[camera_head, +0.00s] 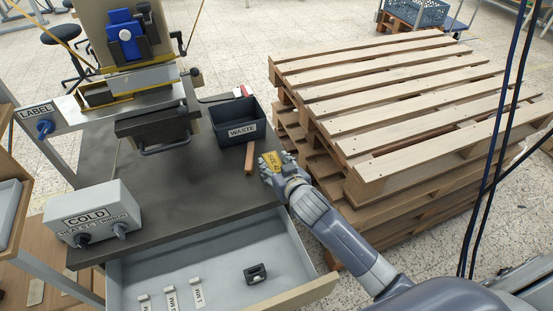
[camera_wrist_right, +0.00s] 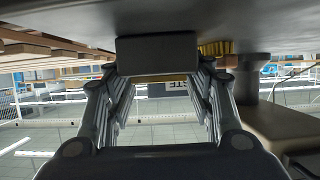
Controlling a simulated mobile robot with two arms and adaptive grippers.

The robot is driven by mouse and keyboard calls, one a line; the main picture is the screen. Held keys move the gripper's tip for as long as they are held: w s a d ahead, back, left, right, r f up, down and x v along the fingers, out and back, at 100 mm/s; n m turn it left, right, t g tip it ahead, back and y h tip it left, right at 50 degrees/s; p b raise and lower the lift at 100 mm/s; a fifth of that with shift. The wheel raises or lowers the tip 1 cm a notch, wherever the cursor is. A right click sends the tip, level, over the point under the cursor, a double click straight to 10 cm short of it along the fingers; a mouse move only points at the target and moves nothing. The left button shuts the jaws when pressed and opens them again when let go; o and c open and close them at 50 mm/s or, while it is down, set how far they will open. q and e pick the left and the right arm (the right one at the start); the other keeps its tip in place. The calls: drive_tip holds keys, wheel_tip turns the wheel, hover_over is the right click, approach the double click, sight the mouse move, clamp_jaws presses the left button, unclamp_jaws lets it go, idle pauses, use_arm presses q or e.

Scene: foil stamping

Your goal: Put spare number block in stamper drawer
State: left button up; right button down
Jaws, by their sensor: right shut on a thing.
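My right gripper (camera_head: 277,171) is at the right edge of the dark tabletop, above the open drawer's back right corner. The grey drawer (camera_head: 215,283) is pulled out below the table. It holds several white tags (camera_head: 171,298) and a small dark block (camera_head: 256,273). My left gripper is not in view.
The stamper (camera_head: 150,125) stands at the back of the table (camera_head: 185,185). A black WASTE bin (camera_head: 238,125) and a wooden strip (camera_head: 250,158) are near the held block. A COLD control box (camera_head: 92,213) sits at left. Stacked pallets (camera_head: 400,100) stand right of the table.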

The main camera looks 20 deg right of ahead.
drive_tip(key=shift+w+a+r, duration=0.1)
drive_tip(key=shift+r, duration=0.15)
drive_tip(key=c, duration=0.8)
unclamp_jaws()
drive_tip(key=shift+f, duration=0.25)
drive_tip(key=shift+o, duration=0.3)
drive_tip(key=shift+r, duration=0.15)
